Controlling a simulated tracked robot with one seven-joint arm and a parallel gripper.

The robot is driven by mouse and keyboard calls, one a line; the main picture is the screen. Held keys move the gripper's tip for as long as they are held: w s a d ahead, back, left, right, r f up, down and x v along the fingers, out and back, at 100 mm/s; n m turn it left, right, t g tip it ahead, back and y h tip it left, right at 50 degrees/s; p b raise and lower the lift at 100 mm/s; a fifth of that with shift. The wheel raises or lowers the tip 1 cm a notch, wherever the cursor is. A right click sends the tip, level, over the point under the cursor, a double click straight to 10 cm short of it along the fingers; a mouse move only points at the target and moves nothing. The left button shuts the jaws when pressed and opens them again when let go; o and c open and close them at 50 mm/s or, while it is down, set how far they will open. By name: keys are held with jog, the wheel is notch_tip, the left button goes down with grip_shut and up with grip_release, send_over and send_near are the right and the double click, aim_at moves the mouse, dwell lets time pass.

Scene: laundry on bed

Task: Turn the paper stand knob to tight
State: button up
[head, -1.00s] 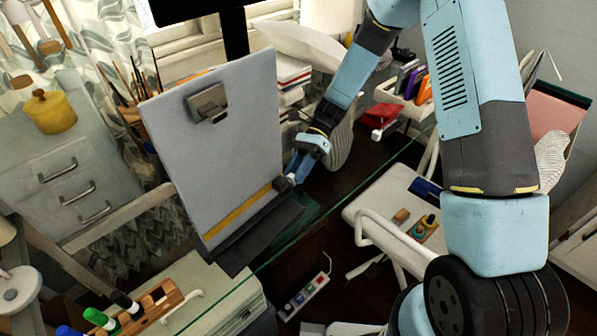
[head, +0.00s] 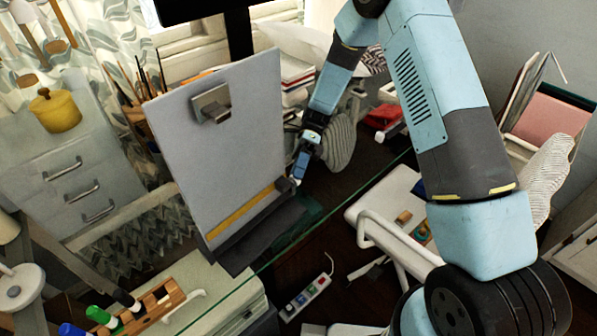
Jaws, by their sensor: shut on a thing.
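The paper stand (head: 225,150) is a tilted grey board with a metal clip (head: 211,103) near its top. A yellow strip (head: 240,214) and a dark ledge (head: 262,232) run along its lower edge. The dark knob (head: 286,185) sits at the right end of that ledge, small and partly covered. My gripper (head: 296,177) reaches down from the upper right and is shut on the knob at the board's lower right corner. The knob's exact angle is too small to tell.
A glass edge (head: 330,222) runs diagonally below the stand. A wooden pen holder (head: 150,308) with markers is at the lower left. A power strip (head: 305,297) lies below. A white chair (head: 385,205) is to the right, near my arm.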

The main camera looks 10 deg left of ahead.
jog(key=shift+f, duration=0.15)
dwell(0.3)
jog(key=o, duration=0.8)
jog(key=shift+c, duration=0.2)
jog(key=shift+w, duration=0.1)
jog(key=shift+v, duration=3.7)
